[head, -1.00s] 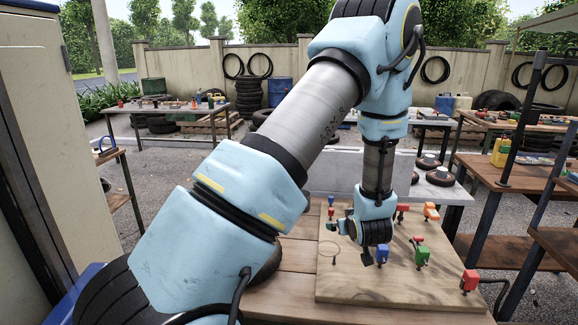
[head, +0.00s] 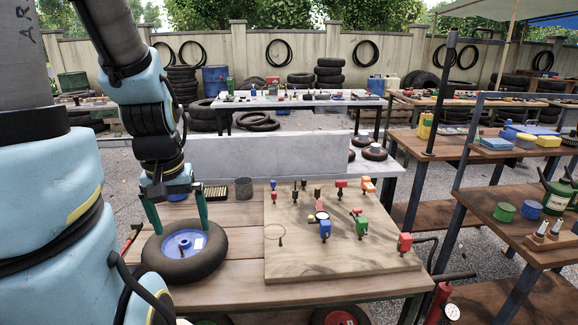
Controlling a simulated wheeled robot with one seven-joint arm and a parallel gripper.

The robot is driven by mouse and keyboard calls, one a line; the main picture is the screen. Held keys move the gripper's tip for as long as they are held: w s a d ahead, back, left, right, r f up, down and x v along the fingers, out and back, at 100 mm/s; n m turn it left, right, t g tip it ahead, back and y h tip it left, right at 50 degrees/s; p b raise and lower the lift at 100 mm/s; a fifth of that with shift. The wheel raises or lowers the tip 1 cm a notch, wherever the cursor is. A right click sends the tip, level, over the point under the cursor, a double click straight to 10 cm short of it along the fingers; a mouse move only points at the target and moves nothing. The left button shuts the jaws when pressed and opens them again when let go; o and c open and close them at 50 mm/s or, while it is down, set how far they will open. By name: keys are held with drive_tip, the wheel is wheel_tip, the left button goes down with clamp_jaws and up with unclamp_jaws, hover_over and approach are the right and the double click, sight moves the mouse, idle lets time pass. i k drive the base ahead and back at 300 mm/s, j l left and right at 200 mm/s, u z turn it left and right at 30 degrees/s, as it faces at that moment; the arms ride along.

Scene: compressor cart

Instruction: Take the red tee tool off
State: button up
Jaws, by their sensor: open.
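A wooden board (head: 340,262) lies on the bench and carries several small upright pieces with coloured heads.
A grey cup (head: 244,188) stands behind the wheel. Shelves (head: 520,225) stand at the right. Bare bench shows before the board.

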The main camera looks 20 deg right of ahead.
sight(341, 184)
drive_tip(key=l+u, duration=0.15)
drive_tip(key=l, duration=0.3)
drive_tip(key=k+l+u, duration=0.2)
drive_tip(key=l, duration=0.2)
drive_tip(key=l+u, duration=0.15)
drive_tip(key=l, duration=0.25)
drive_tip(key=k+l+u, duration=0.15)
drive_tip(key=l, duration=0.25)
drive_tip(key=k+l+u, duration=0.15)
drive_tip(key=l, duration=0.2)
drive_tip(key=k+l+u, duration=0.2)
drive_tip(key=l, duration=0.2)
